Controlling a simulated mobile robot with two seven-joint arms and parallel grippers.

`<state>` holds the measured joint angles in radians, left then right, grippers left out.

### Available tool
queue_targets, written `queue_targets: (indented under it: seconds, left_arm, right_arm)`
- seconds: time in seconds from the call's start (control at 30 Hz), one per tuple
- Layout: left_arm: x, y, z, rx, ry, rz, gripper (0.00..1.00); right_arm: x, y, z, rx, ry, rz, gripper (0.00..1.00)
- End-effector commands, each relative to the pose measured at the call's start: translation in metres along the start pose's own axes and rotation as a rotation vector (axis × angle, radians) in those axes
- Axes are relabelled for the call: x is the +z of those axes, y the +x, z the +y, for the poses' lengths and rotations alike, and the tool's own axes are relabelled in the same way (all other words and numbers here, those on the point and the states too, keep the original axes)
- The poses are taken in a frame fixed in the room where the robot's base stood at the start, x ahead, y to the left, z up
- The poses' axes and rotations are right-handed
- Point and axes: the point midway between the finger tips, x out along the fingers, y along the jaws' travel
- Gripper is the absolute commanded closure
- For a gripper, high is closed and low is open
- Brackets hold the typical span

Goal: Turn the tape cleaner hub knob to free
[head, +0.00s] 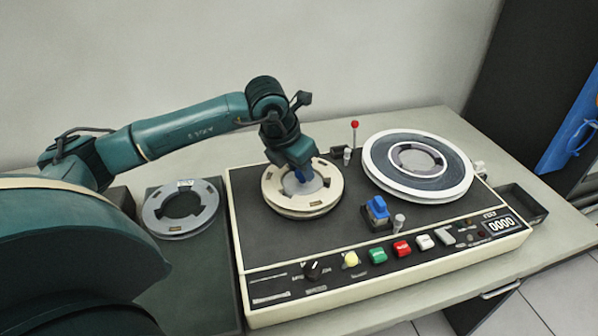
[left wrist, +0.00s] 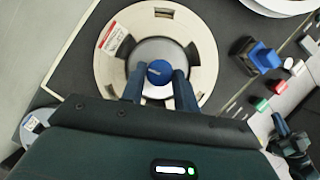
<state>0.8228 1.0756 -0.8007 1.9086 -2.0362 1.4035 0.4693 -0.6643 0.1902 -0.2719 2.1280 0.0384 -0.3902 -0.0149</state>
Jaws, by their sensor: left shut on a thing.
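The tape cleaner (head: 290,243) is a dark-topped machine with a cream front on the table. A cream reel (head: 318,203) sits on its left hub, and it also shows in the left wrist view (left wrist: 205,60). A blue hub knob (left wrist: 159,72) stands in the middle of that reel. My left gripper (head: 303,177) reaches down into the reel's centre. In the left wrist view my two fingers (left wrist: 156,88) stand on either side of the blue knob, shut on it. The knob's marking is too small to read.
A larger white-rimmed reel of dark tape (head: 455,178) sits on the right hub. A blue block (head: 377,211), a red-topped lever (head: 355,126) and several coloured buttons (head: 402,248) stand nearby. A loose grey reel (head: 160,222) lies left of the machine. A small dark tray (head: 525,202) is at the right.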

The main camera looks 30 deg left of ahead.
Motion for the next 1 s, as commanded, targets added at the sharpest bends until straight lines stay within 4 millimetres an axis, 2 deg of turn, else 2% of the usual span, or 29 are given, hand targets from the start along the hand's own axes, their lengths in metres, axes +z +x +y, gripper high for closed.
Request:
queue_targets:
  seconds: [0.4, 1.0]
  left_arm:
    - [0.001, 0.0, -0.002, 0.092, -0.224, -0.002, 0.92]
    - [0.001, -0.001, -0.002, 0.114, -0.277, 0.0, 0.92]
  right_arm:
    - [0.015, 0.005, -0.001, -0.006, 0.043, 0.001, 1.0]
    - [0.01, 0.006, 0.0, -0.001, 0.061, 0.016, 1.0]
